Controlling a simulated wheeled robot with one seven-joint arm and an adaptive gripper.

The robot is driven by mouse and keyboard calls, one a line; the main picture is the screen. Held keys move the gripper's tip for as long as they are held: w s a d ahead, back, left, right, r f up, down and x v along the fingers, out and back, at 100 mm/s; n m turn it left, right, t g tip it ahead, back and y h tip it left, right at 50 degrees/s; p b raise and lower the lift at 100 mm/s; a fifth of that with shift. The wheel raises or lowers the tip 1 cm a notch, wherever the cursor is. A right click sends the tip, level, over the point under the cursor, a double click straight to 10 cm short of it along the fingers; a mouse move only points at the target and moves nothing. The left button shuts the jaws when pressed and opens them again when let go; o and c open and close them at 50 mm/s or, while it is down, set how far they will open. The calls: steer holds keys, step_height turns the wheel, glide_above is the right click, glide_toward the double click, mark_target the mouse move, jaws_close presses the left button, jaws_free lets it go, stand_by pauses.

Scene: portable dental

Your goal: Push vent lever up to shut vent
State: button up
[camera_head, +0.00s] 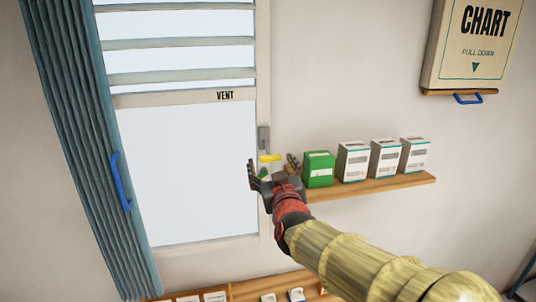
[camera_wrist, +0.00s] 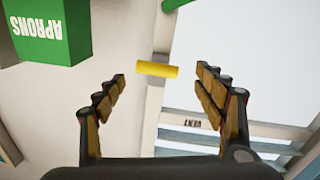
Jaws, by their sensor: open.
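The vent lever has a yellow handle (camera_head: 270,158) that sticks out from a grey plate (camera_head: 264,137) on the right side of the window frame. The yellow handle also shows in the wrist view (camera_wrist: 157,69), ahead of my fingers and roughly between their lines. My gripper (camera_head: 271,170) is open and empty, just below the handle in the head view; it also shows in the wrist view (camera_wrist: 160,83). I see no clear contact with the handle. The louvred vent (camera_head: 180,60) above the "VENT" label has its slats apart, with bright gaps between them.
A wooden shelf (camera_head: 375,188) to the right holds a green APRONS box (camera_head: 318,169), close to my gripper, and several white boxes (camera_head: 386,157). A blue curtain (camera_head: 85,130) hangs at left. A chart case (camera_head: 472,45) is at upper right. The wall above the shelf is clear.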

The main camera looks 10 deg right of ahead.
mark_target(270, 159)
steer(key=shift+w+d+p, duration=0.2)
steer(key=shift+w+p, duration=0.4)
steer(key=shift+w, duration=2.55)
steer(key=shift+c, duration=0.8)
steer(key=shift+s+d, duration=0.1)
steer(key=shift+d, duration=0.05)
steer(key=c, duration=1.4)
